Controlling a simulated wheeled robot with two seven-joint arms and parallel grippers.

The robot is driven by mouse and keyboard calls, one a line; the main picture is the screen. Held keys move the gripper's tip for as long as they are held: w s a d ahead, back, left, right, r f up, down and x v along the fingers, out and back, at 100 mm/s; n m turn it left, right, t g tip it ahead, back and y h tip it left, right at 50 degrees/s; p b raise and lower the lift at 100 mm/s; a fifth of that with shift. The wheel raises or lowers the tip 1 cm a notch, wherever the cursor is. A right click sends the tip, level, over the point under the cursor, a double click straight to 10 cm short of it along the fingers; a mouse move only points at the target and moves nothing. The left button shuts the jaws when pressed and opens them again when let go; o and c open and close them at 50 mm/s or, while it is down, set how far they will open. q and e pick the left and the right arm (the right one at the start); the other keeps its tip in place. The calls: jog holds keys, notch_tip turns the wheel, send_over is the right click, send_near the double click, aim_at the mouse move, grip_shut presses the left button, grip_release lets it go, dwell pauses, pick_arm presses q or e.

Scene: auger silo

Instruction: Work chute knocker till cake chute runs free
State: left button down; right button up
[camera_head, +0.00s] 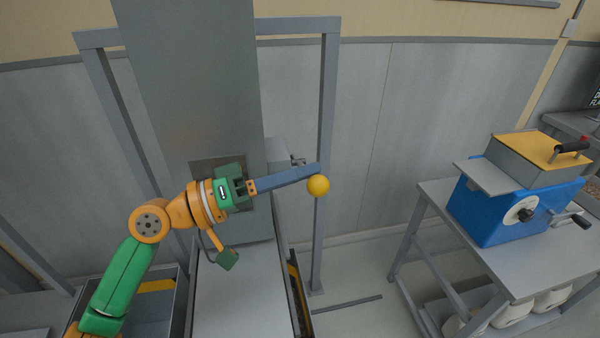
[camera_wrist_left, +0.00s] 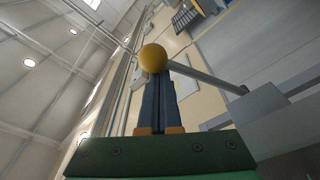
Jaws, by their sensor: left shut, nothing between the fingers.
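The knocker's yellow ball knob (camera_head: 318,185) sits right of the tall grey chute (camera_head: 190,80). In the left wrist view the ball (camera_wrist_left: 152,58) is on a grey rod (camera_wrist_left: 205,78) running to a grey housing at right. My left gripper (camera_head: 319,168) is shut and empty, its long blue-grey fingers reaching across the chute front. Its fingertips are right at the ball; in the left wrist view the fingers (camera_wrist_left: 160,88) overlap it, and I cannot tell whether they touch. My left wrist partly hides a dark chute opening (camera_head: 200,167). My right gripper is out of view.
A grey frame post (camera_head: 325,100) stands behind the ball. A pale tray (camera_head: 240,300) lies below the chute, with an open bin (camera_head: 155,310) to its left. At right, a grey table (camera_head: 432,195) carries a blue machine (camera_head: 490,215). Floor between is mostly clear.

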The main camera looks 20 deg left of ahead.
pick_arm(q)
notch_tip(320, 180, down, 7)
jog(key=s+m+h+b, duration=0.1)
jog(key=m+b, duration=0.4)
jog(key=b, duration=0.7)
jog(key=shift+s+d+r, duration=0.2)
jog(key=shift+d, duration=0.25)
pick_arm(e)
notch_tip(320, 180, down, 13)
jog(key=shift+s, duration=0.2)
pick_arm(q)
jog(key=shift+f, duration=0.1)
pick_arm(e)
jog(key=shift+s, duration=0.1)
